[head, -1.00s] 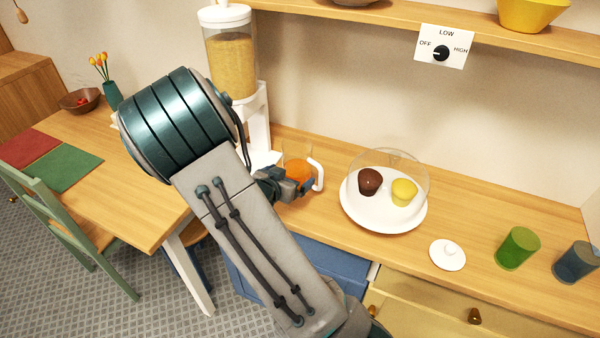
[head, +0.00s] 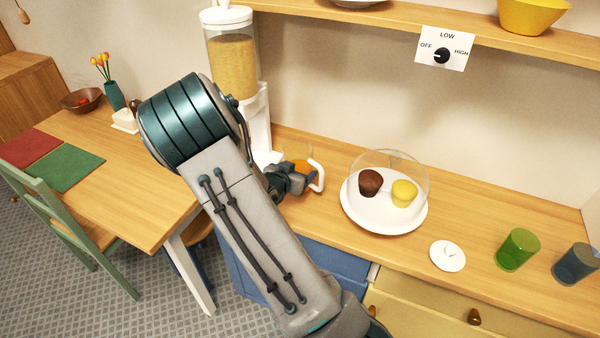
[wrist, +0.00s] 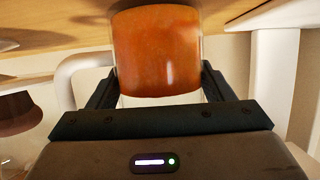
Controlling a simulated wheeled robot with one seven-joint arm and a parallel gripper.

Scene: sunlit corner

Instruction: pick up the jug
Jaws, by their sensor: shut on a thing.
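The jug (head: 302,166) is clear, holds orange liquid and has a white handle. It is on the counter's left part in the head view, partly hidden by my gripper (head: 296,181). In the wrist view the jug (wrist: 156,48) fills the top middle, with its handle (wrist: 72,75) to the left. My gripper's fingers (wrist: 157,85) are on both sides of the jug's body, shut on it. I cannot tell whether its base touches the counter.
A white cake plate (head: 383,222) with a clear dome over a brown and a yellow muffin stands right of the jug. A cereal dispenser (head: 233,65) stands behind to the left. A white lid (head: 447,256), green cup (head: 517,250) and blue cup (head: 576,264) are further right.

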